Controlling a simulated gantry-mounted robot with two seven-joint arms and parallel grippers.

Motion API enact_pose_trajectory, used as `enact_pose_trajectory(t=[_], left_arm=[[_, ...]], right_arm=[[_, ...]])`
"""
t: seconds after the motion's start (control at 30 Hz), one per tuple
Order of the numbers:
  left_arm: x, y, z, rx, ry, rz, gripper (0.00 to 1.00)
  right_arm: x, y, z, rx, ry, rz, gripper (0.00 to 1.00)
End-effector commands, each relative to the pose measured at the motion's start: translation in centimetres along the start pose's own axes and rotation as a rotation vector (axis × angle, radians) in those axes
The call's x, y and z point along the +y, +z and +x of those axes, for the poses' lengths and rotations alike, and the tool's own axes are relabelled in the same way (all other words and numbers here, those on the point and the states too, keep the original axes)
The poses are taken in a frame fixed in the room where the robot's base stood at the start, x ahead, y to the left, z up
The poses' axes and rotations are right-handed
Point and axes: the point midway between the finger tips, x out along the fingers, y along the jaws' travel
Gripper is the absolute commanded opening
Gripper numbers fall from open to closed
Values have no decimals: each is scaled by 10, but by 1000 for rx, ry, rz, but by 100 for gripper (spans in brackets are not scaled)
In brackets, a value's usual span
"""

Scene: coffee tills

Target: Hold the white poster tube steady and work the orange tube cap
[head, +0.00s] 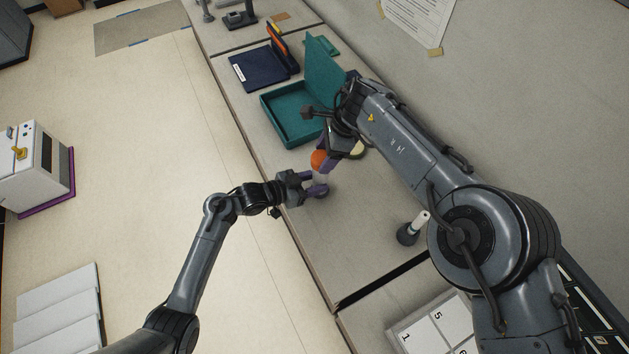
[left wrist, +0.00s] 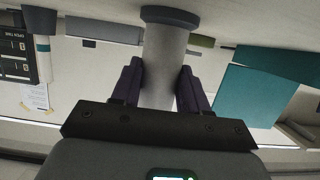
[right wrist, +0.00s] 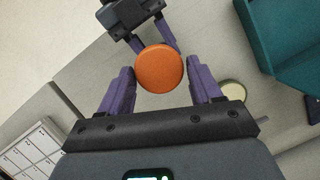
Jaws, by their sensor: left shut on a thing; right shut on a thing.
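The white poster tube (head: 320,177) stands over the counter, mostly hidden by my grippers in the head view. In the left wrist view the tube (left wrist: 164,65) runs between the fingers of my left gripper (left wrist: 163,88), which is shut on it; a dark disc shows at its far end. The orange tube cap (right wrist: 160,68) shows as a round top in the right wrist view, between the purple fingers of my right gripper (right wrist: 162,88), which is shut on it. The cap (head: 318,159) also shows in the head view, above my left gripper (head: 318,188).
An open teal box (head: 288,118) with a raised lid lies just beyond my grippers. A cream disc (right wrist: 233,90) lies on the counter beside them. A dark holder (head: 407,235) with a white stick stands nearer. A numbered tray (head: 437,326) is at the bottom.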

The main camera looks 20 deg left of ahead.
Motion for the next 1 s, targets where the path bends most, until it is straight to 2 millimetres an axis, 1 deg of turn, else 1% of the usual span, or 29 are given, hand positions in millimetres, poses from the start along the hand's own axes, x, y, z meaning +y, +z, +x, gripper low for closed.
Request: enact_pose_trajectory(t=[0.67, 0.77, 1.0], left_arm=[[0, 0, 0, 0, 0, 0, 0], [0, 0, 0, 0, 0, 0, 0], [0, 0, 0, 0, 0, 0, 0]], right_arm=[[0, 2, -7, 0, -1, 0, 27], [-1, 4, -11, 0, -1, 0, 27], [-1, 10, -29, 0, -1, 0, 27]])
